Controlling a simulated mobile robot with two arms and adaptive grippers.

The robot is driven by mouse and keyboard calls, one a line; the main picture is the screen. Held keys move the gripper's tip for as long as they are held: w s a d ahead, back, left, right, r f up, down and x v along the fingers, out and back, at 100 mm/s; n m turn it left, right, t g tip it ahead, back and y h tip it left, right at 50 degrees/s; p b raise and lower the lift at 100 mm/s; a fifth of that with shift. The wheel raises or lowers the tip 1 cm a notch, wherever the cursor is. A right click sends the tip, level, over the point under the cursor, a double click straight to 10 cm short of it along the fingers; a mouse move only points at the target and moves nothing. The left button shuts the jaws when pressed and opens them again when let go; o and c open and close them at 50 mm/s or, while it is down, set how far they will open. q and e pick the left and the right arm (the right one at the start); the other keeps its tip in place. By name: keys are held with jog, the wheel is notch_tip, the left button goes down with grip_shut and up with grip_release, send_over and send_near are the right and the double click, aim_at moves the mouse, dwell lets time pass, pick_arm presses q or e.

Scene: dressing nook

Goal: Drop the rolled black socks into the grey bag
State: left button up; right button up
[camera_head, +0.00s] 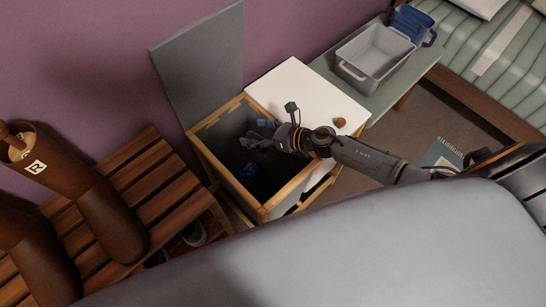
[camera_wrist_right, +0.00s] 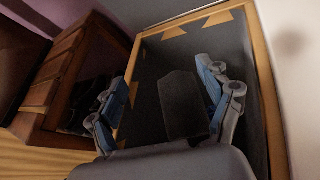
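The grey bag (camera_head: 232,125) lines an open wooden-framed box; its dark inside also shows in the right wrist view (camera_wrist_right: 245,75). My right gripper (camera_head: 257,133) is over the bag's opening. In the wrist view its two blue-padded fingers stand wide apart, with a clear gap beside the left finger. A dark blocky shape (camera_wrist_right: 184,105), which may be the rolled black socks, shows between the fingers toward the right one. I cannot tell whether it touches that finger or lies lower in the bag. Something dark blue (camera_head: 252,178) lies inside the bag. My left gripper is not in view.
A grey lid (camera_head: 203,60) stands raised behind the box. A white top (camera_head: 300,88) with a small brown knob (camera_head: 340,122) adjoins it at the right. A grey bin (camera_head: 376,56) stands farther right. A slatted wooden bench (camera_head: 150,185) with brown boots (camera_head: 75,180) is at the left.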

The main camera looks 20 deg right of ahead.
jog(key=v, duration=1.2)
jog(key=shift+r, duration=0.1)
dwell(0.4)
jog(key=shift+w, duration=0.1)
